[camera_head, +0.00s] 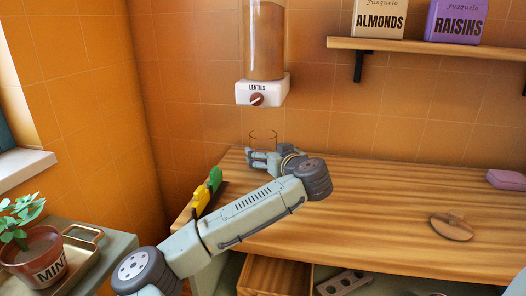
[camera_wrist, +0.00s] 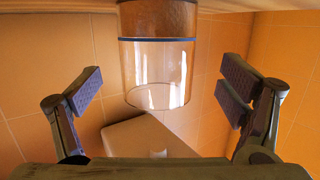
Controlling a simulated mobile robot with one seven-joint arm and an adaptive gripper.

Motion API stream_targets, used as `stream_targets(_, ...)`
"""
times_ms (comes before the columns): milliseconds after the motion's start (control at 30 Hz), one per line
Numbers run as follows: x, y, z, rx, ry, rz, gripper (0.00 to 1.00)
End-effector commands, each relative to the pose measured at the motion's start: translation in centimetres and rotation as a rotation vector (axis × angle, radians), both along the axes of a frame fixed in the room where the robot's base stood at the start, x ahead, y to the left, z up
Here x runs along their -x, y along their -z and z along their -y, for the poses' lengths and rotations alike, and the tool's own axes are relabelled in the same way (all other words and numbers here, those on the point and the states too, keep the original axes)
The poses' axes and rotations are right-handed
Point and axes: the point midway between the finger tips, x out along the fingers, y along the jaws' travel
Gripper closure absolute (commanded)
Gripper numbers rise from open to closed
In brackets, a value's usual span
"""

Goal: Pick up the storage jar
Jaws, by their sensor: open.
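The storage jar (camera_head: 263,136) is a clear glass cylinder on the wooden counter, under the lentil dispenser. Its lower part is hidden behind my gripper (camera_head: 264,157) in the head view. In the wrist view, which looks upside down, the jar (camera_wrist: 157,66) shows clear glass, a dark band and a brown part towards the counter. I cannot tell whether the brown is contents or the jar's own base. My gripper (camera_wrist: 161,90) is open, with one finger on each side of the jar and visible gaps between pads and glass.
The lentil dispenser (camera_head: 262,92) hangs just above the jar. Green and yellow items (camera_head: 208,190) stand at the counter's left edge. A round wooden piece (camera_head: 452,227) and a pink block (camera_head: 506,180) lie to the right. An open drawer (camera_head: 275,275) is below. The counter's middle is clear.

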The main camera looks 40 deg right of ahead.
Motion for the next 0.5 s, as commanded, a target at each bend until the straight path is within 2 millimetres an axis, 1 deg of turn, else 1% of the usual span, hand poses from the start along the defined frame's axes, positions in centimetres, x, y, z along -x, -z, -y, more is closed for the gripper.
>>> stream_targets(133, -1.2, -0.3, 0.3, -0.002, -0.002, 0.002, 0.10)
stream_targets(267, -3.1, -0.4, 1.0, -0.003, -0.003, 0.004, 0.10)
stream_targets(400, -4.7, 0.4, 1.6, -0.002, -0.001, 0.002, 0.10)
stream_targets(500, -5.2, 0.7, 1.7, 0.000, 0.000, 0.001, 0.10)
